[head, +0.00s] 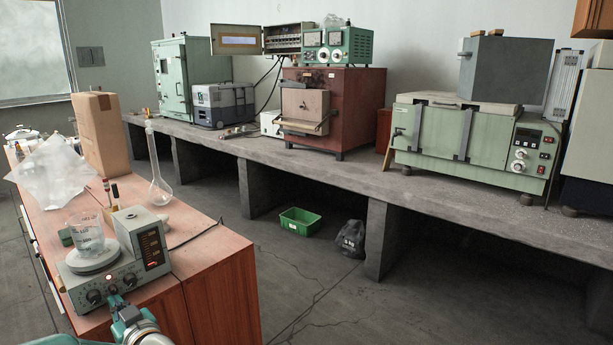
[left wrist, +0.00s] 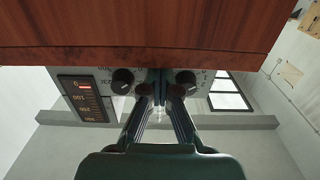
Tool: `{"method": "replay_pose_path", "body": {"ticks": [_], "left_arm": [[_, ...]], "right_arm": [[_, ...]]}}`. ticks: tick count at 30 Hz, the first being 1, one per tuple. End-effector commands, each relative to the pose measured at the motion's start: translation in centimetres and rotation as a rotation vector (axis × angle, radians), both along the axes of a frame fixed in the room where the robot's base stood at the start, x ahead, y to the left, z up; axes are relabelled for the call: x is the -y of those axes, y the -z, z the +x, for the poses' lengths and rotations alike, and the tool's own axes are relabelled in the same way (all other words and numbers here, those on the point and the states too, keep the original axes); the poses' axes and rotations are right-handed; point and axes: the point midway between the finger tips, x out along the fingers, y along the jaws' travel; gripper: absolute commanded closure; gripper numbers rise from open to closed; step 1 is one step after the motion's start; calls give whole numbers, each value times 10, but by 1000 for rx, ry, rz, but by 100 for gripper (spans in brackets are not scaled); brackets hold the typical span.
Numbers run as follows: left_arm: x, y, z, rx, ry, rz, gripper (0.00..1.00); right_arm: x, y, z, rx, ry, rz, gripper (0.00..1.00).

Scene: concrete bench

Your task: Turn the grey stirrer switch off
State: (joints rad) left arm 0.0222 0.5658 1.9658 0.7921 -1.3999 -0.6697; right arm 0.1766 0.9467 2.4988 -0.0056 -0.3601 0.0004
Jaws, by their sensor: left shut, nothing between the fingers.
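The grey stirrer (head: 122,262) stands on the wooden bench at lower left, with a glass beaker (head: 88,232) on its round plate. In the left wrist view the stirrer's front panel (left wrist: 105,75) appears upside down, with a knob (left wrist: 122,82) on the left and another (left wrist: 186,80) on the right. My left gripper (head: 116,302) is shut and empty at the front panel. Its fingertips (left wrist: 160,90) lie between the two knobs. The fingers cover that middle part, so I cannot make out the switch or its position.
A round-bottomed flask (head: 159,190), a cardboard box (head: 100,135) and a crumpled clear bag (head: 55,175) are further back on the wooden bench. A cable runs from the stirrer to the right. The concrete bench (head: 260,150) with ovens is across the floor.

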Motion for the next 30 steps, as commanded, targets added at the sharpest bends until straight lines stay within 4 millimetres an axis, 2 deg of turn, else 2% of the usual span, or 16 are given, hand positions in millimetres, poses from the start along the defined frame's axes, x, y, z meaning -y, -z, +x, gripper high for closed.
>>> {"method": "replay_pose_path", "body": {"ticks": [14, 24, 30], "left_arm": [[4, -3, 5, 10, 1, 5, 100], [4, 7, 4, 7, 1, 3, 100], [16, 7, -5, 7, 4, 3, 100]], "right_arm": [[0, 6, 0, 0, 0, 0, 49], [0, 15, 0, 0, 0, 0, 49], [0, 19, 0, 0, 0, 0, 49]]}}
